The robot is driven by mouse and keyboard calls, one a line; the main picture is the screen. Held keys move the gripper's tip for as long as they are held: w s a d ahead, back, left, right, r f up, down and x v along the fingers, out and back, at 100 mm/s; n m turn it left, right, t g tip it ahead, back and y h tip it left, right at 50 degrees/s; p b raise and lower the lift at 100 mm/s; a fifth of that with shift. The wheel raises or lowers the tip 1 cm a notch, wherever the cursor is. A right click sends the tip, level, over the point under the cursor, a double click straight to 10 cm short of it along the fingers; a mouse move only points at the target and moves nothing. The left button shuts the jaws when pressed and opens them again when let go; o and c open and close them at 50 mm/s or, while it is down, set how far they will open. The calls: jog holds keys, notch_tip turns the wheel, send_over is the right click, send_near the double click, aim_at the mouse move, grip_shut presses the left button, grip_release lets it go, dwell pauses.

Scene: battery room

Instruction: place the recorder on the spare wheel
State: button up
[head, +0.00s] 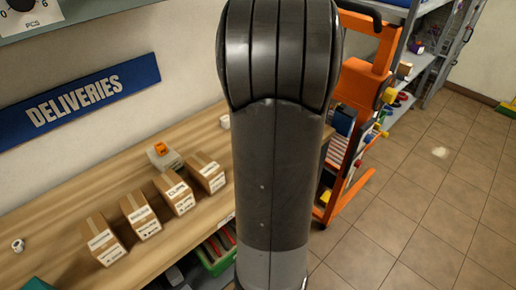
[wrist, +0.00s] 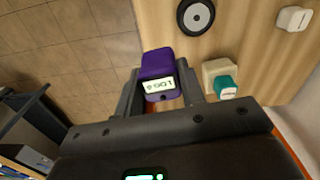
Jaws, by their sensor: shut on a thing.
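My gripper (wrist: 160,82) is shut on a purple recorder (wrist: 157,63) with a small pale display. The recorder sits between the two dark fingers in the wrist view, near the table edge. The spare wheel (wrist: 196,15), a black ring with a light hub, lies on the wooden table at the top of the wrist view, above and to the right of the recorder. The recorder and wheel are apart in the picture. In the head view my arm fills the middle; the gripper, recorder and wheel do not show there.
A cream block (wrist: 217,72) and a teal item (wrist: 225,87) are right of the gripper. A white item (wrist: 294,18) lies farther right. In the head view, several cardboard boxes (head: 142,218) stand on the wooden bench (head: 60,238). An orange trolley (head: 365,85) stands right of my arm.

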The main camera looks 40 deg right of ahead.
jog(key=shift+m, duration=0.8)
jog(key=w+f, duration=0.2)
jog(key=w+a+f, duration=0.1)
jog(key=w+f, duration=0.1)
jog(key=w+a+f, duration=0.1)
jog(key=w+f, duration=0.1)
jog(key=w, duration=0.1)
jog(key=shift+f, duration=2.45)
jog(key=shift+f, duration=0.15)
jog(key=o, duration=1)
